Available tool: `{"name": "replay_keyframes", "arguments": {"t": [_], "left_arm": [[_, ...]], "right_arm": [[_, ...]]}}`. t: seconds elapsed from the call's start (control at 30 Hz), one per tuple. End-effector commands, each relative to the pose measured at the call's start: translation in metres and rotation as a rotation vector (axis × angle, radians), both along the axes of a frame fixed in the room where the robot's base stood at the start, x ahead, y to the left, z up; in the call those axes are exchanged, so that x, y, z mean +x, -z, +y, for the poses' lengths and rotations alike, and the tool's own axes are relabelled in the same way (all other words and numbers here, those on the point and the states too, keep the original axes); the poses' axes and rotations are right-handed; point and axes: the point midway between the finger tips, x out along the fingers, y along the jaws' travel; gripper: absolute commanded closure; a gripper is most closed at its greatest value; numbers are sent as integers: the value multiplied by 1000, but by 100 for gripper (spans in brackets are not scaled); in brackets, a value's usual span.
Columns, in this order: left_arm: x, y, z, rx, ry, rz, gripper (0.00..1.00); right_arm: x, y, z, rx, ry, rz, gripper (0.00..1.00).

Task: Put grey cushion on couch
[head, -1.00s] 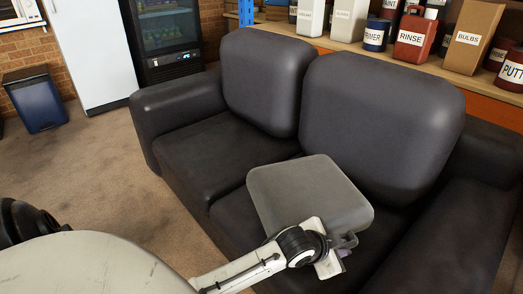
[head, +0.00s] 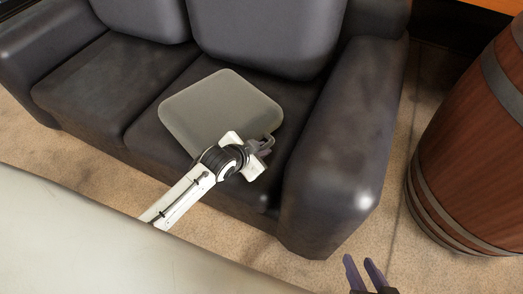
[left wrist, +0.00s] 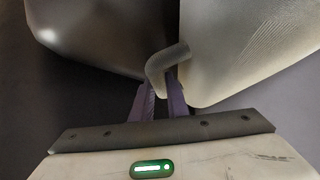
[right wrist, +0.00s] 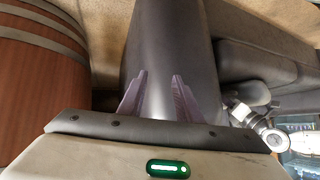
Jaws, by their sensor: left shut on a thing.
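The grey cushion (head: 218,108) is a flat rounded square over the right seat of the dark couch (head: 85,88). I cannot tell whether it touches the seat. My left gripper (head: 264,146) is at the cushion's right front side, shut on a small bent handle of the cushion. The left wrist view shows the handle (left wrist: 165,62) between the fingers and the pale cushion (left wrist: 235,55) beside them. My right gripper (head: 364,268) is open and empty, in front of the couch's right armrest. Its spread fingers (right wrist: 148,98) show in the right wrist view.
The couch's right armrest (head: 345,140) rises beside the cushion. A wooden barrel (head: 470,150) with metal hoops stands right of the couch; it also shows in the right wrist view (right wrist: 40,90). Bare carpet (head: 400,215) lies between them.

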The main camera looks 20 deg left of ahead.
Motion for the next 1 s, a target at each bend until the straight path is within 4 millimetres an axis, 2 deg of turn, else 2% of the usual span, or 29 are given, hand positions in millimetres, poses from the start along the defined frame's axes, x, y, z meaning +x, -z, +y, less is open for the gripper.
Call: {"name": "replay_keyframes", "arguments": {"t": [0.1, 0.13, 0.23, 0.57, 0.73, 1.0], "left_arm": [[0, -2, 0, -4, -2, 0, 100], [-1, 0, -1, -6, -3, 4, 83], [-1, 0, -1, -6, -3, 4, 68], [-5, -6, 1, -4, -3, 3, 68], [-25, -27, 4, -3, -1, 4, 68], [-66, -65, 13, -4, -1, 3, 68]], "right_arm": [[2, -5, 1, 3, 0, -7, 69], [2, -5, 1, 3, 0, -7, 69], [2, -5, 1, 3, 0, -9, 69], [6, -9, 1, 1, -1, -15, 69], [5, -18, -1, -9, -1, -16, 69], [-3, -20, -4, -37, -13, 11, 69]]}}
